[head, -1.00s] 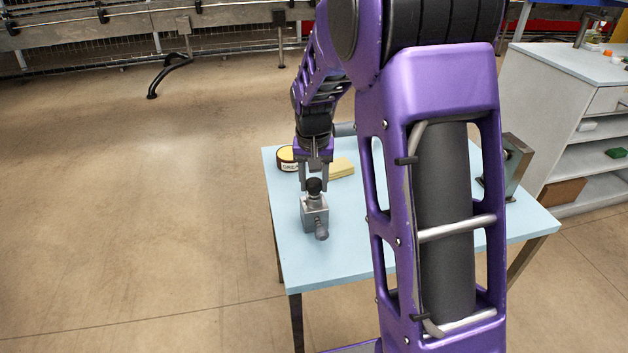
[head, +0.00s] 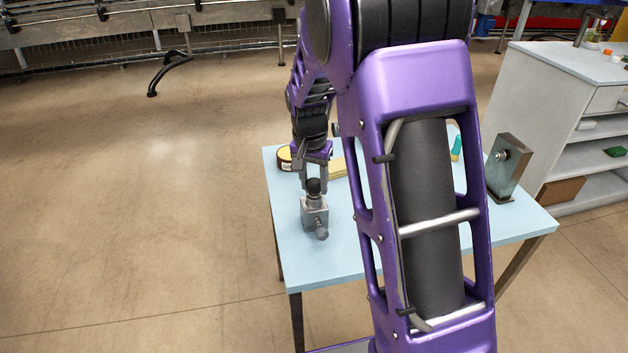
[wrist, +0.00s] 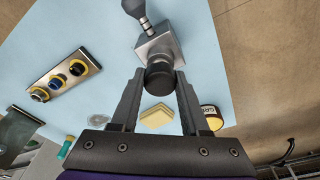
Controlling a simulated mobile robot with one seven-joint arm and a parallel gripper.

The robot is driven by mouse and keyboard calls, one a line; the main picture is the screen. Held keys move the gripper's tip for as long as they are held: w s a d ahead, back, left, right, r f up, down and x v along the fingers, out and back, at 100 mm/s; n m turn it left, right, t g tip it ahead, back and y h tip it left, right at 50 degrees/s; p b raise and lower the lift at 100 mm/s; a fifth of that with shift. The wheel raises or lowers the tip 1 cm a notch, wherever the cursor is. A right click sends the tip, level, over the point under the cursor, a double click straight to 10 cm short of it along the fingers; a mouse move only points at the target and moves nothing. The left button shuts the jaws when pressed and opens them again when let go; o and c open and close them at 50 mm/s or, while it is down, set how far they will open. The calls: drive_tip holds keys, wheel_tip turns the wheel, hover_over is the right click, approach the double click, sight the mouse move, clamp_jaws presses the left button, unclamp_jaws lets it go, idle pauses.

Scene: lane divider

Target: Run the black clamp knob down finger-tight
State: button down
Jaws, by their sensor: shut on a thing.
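The black clamp knob (head: 314,186) sits on top of a grey metal clamp block (head: 314,214) that stands on the light blue table. A second dark handle with a ball end (head: 321,233) sticks out of the block's front. My gripper (head: 314,184) comes down from above and is shut on the knob. In the wrist view the knob (wrist: 159,77) lies between the two fingertips (wrist: 159,82), with the block (wrist: 158,47) behind it. The fingers hide the knob's sides, and its thread is not visible.
On the blue table (head: 290,258) are a round yellow-topped tin (head: 284,158), a yellow pad (head: 337,168), a teal bottle (head: 456,148) and a grey upright bracket (head: 508,166). A plate with ringed holes (wrist: 62,76) shows in the wrist view. Grey shelving (head: 560,110) stands at right.

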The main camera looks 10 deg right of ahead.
drive_tip(key=shift+m+p, duration=0.35)
drive_tip(key=shift+m, duration=0.55)
drive_tip(key=c, duration=0.6)
unclamp_jaws()
drive_tip(key=shift+n, duration=0.9)
drive_tip(key=shift+n, duration=0.8)
